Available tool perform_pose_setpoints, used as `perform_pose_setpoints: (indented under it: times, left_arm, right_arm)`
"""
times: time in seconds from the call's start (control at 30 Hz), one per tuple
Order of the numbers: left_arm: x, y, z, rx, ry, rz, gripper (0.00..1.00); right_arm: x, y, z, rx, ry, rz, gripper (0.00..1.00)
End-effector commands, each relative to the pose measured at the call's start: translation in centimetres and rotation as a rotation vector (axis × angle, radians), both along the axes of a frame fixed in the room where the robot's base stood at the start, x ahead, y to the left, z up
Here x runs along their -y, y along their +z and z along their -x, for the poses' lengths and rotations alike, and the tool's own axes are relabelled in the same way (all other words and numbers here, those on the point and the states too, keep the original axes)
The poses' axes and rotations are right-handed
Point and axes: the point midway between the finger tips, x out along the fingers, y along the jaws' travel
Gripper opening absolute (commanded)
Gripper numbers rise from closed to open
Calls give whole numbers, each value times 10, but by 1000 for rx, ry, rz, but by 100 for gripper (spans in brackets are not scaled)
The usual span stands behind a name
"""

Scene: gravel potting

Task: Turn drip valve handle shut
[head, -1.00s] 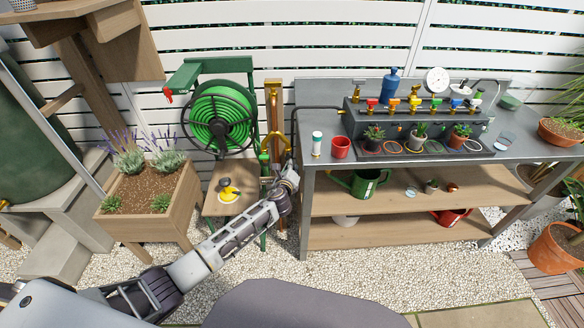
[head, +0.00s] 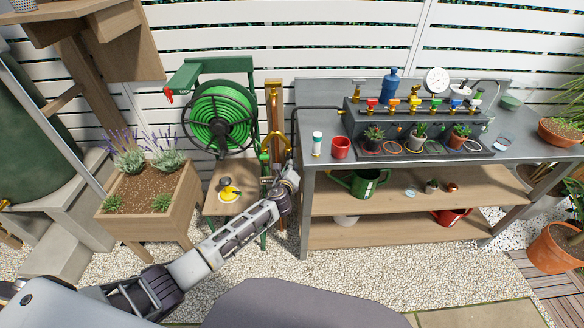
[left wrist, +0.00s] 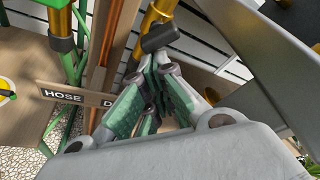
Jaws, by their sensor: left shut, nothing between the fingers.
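A brass pipe fork (head: 277,146) stands between the hose reel and the bench in the head view. In the left wrist view its right brass pipe (left wrist: 160,14) carries a dark piece (left wrist: 160,38); I cannot tell if this is the drip valve handle. A wooden label (left wrist: 75,96) reads "HOSE" and then "D", the rest covered by my fingers. My left gripper (left wrist: 152,80) is shut and empty, just below the dark piece; contact is unclear. In the head view its fingertips are hard to make out against the pipes. My right gripper is not in view.
The green hose reel (head: 222,116) hangs to the left, above a small wooden stand (head: 215,207). The grey bench (head: 318,178) stands close on the right, with a red cup (head: 341,148) on top. A lavender planter (head: 150,220) is further left.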

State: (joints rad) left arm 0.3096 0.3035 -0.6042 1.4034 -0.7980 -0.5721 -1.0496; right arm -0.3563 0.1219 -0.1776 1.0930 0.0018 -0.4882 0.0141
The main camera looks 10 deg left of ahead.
Motion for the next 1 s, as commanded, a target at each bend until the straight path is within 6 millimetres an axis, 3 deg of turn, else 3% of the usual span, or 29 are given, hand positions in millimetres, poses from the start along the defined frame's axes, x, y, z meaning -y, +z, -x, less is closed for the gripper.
perform_pose_setpoints:
  times: [1.0]
  left_arm:
    - [-1, 0, 0, -6, 0, -26, 0]
  right_arm:
    - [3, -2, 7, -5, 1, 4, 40]
